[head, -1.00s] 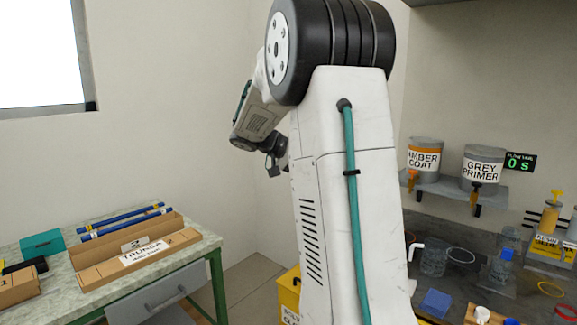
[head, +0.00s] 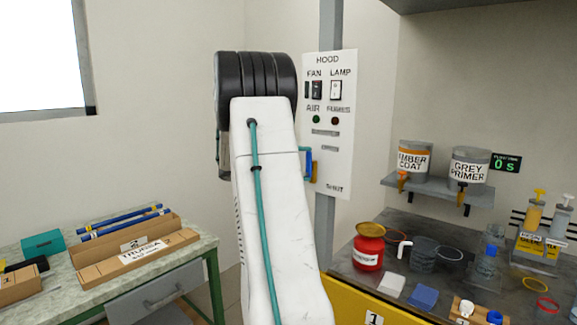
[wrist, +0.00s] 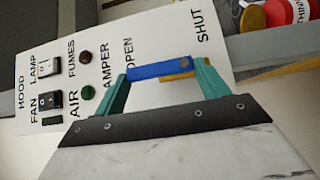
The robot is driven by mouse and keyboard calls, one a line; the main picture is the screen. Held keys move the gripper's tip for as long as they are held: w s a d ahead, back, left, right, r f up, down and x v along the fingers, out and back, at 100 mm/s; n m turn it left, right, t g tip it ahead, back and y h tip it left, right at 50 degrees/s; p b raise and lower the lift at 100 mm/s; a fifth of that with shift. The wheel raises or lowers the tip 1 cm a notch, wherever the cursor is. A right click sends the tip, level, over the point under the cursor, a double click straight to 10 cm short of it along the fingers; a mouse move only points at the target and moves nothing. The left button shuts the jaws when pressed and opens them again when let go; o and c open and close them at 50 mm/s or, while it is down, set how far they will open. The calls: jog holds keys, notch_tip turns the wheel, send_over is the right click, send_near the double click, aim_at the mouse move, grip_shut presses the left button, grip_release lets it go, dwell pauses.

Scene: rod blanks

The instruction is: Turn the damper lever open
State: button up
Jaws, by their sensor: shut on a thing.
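The damper lever shows in the wrist view as a blue grip (wrist: 158,70) with a yellow part beside it. It stands in front of the white hood panel (wrist: 155,40), near the printed words OPEN and SHUT. My gripper (wrist: 161,71) is shut on the blue grip, one teal finger at each end. In the head view the lever (head: 307,163) partly shows past the right side of my arm, low on the panel. My arm hides most of my gripper there, and the OPEN label. I cannot tell exactly where the lever points between the two words.
The panel also carries a fan switch (head: 317,90), a lamp switch (head: 336,90), a green air light and a dark red fumes light. Below at right, the bench holds a red can (head: 369,250) and beakers. A yellow cabinet (head: 365,306) stands under the bench.

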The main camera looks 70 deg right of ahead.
dwell(0.5)
jog(key=o, duration=1.4)
jog(key=v, duration=0.7)
jog(key=shift+w+a, duration=0.15)
jog(key=shift+w, duration=0.25)
